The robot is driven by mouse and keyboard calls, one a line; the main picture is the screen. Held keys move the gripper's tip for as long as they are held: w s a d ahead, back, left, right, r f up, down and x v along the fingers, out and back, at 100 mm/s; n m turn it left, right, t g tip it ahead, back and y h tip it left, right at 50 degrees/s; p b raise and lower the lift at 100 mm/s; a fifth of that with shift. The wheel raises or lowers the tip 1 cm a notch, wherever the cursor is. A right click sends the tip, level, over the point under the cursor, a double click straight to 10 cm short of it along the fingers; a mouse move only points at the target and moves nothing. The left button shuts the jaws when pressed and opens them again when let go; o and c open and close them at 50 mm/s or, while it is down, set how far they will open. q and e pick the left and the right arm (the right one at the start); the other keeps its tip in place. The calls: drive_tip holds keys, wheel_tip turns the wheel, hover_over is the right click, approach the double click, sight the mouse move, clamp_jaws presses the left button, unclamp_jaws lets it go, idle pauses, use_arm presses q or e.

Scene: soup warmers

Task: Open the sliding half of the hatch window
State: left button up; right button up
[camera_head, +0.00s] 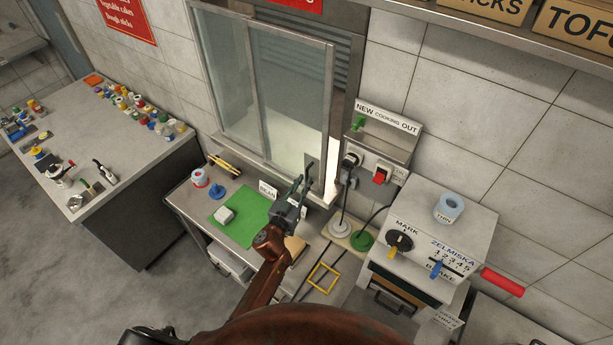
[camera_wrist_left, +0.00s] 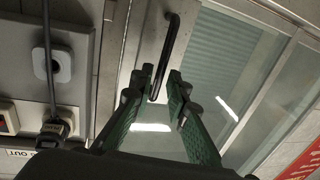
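The hatch window (camera_head: 225,75) is set in the tiled wall, with two glass panes in metal frames. The sliding half (camera_head: 290,95) is the right pane; a bright strip shows between its right edge and the wall. Its dark bar handle (camera_head: 308,170) is on the lower right of its frame. In the left wrist view the handle (camera_wrist_left: 172,42) runs down towards my fingers. My left gripper (camera_head: 300,192) is at the handle's lower end. In the left wrist view its fingers (camera_wrist_left: 160,84) are apart, with the bar's end between them; contact cannot be told. My right gripper is not in view.
A counter (camera_head: 185,205) below the window holds a green mat (camera_head: 240,228) and small items. Right of the window are a socket panel (camera_head: 375,165) with plugs and cables, and a grey machine (camera_head: 430,240). A cluttered table (camera_head: 85,150) stands left.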

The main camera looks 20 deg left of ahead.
sight(307, 176)
use_arm(q)
drive_tip(key=shift+w+d, duration=0.15)
drive_tip(key=shift+w, duration=0.75)
drive_tip(key=shift+w+d, duration=0.1)
drive_tip(key=shift+w, duration=0.75)
drive_tip(key=shift+c, duration=0.7)
clamp_jaws()
